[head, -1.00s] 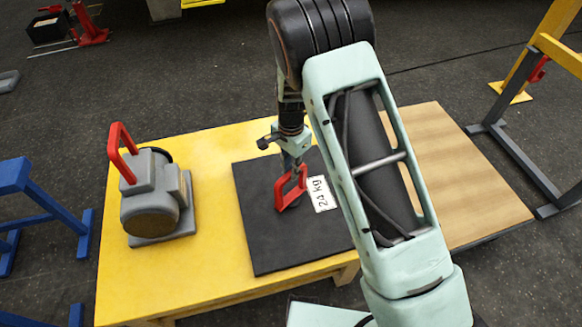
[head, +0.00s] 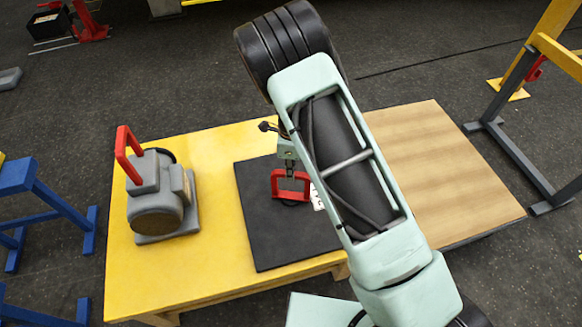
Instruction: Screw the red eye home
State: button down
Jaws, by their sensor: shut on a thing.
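The red eye (head: 276,186) is a squared red loop over the black mat (head: 270,240) on the table. My gripper (head: 291,171) reaches down from above and is shut on the loop's top bar. The eye appears upright, with its open face turned towards the camera. I cannot tell whether its lower end touches the mat or is threaded into anything. My arm crosses in front of the mat's right side and hides most of the white label (head: 317,196).
A grey motor-like unit (head: 156,212) with a red handle (head: 123,150) stands on the yellow table (head: 215,270) left of the mat. A bare wooden board (head: 440,170) lies to the right. Blue stands (head: 40,200) are at the left and a yellow-grey frame (head: 515,75) at the right.

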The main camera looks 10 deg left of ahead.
jog(key=m+p, duration=0.1)
jog(key=m, duration=0.3)
jog(key=m+p, duration=0.1)
jog(key=m, duration=0.1)
jog(key=shift+w+r+m+p, duration=0.15)
jog(key=shift+r+m+p, duration=0.1)
jog(key=shift+m+p, duration=0.1)
jog(key=m+p, duration=0.2)
jog(key=m, duration=0.4)
jog(key=shift+a, duration=0.1)
jog(key=shift+f+m, duration=0.1)
jog(key=shift+m, duration=0.15)
jog(key=c, duration=1.9)
grip_release()
notch_tip(320, 180, up, 12)
